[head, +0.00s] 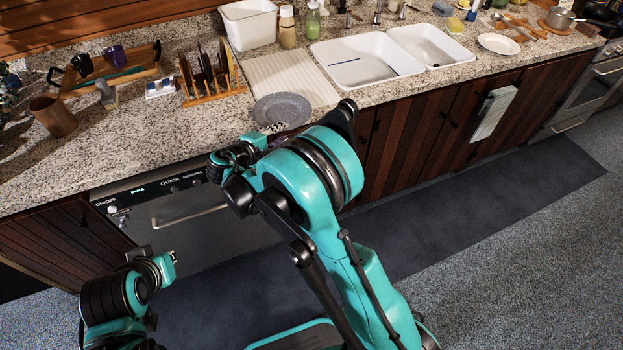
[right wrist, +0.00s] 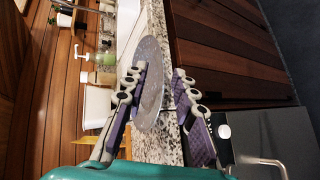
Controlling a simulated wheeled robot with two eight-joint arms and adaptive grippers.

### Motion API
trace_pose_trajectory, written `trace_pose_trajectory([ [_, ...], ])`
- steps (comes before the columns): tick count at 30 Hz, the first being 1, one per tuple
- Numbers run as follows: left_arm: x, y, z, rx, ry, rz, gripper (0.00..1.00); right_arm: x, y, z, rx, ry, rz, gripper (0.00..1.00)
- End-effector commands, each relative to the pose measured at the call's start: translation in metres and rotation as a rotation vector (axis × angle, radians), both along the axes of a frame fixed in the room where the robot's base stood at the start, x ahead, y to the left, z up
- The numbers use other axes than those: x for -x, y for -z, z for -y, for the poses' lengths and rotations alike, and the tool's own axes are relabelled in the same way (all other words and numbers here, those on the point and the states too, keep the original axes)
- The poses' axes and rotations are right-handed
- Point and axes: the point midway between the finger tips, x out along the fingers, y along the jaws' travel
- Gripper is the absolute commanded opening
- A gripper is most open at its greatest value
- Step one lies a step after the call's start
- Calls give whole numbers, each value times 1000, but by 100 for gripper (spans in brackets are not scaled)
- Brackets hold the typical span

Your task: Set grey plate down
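The grey plate (head: 283,108) lies flat at the front of the granite counter, over the near end of the ribbed drying mat (head: 290,78). In the right wrist view the plate (right wrist: 152,75) shows as a narrow disc between the fingers. My right gripper (right wrist: 160,72) is open, with one finger over the plate's upper face and the other below its rim, a gap showing on the lower side. In the head view my right arm mostly hides this gripper (head: 275,128). My left gripper (head: 168,260) is low in front of the dishwasher, its fingers unclear.
A wooden rack (head: 210,78) with upright plates stands left of the mat. The white double sink (head: 350,62) lies to the right, with a white plate (head: 498,44) beyond it. A brown cup (head: 53,115) stands far left.

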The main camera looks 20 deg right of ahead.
Motion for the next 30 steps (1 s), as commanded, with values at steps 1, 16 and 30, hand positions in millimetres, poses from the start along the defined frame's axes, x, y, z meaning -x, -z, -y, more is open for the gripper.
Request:
trace_pose_trajectory([
  [1,0,0,0,0,0,0,0,13,-13,13,-62,12,-8,27],
  [16,0,0,0,0,0,0,0,194,-59,51,-826,158,35,27],
  [30,0,0,0,0,0,0,0,302,-45,19,-1305,287,171,27],
])
